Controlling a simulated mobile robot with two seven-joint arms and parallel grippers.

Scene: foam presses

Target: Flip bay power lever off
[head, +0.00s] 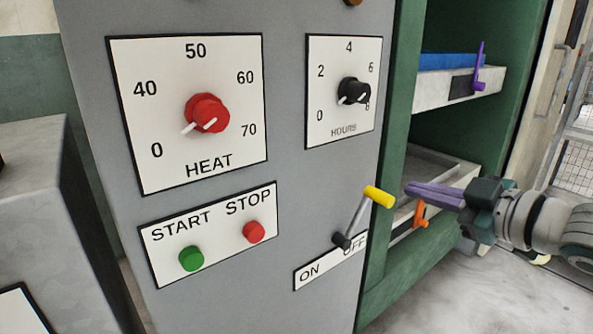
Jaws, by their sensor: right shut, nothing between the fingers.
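The bay power lever (358,219) sticks out of the grey panel above a white ON/OFF plate (311,273). It has a black pivot, a grey rod and a yellow grip (379,196). The rod leans up and to the right, toward the OFF side. The lever's foot partly covers the word OFF. My right gripper (408,188) comes in from the right with its purple fingers shut and empty. Its tips are just right of the yellow grip in the picture; a small gap shows between them. My left gripper is out of view.
The panel also carries a red HEAT knob (207,113), a black HOURS knob (353,92), a green START button (191,259) and a red STOP button (253,232). Right of it, a green rack (399,141) holds trays with a purple latch (479,72) and an orange latch (420,214).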

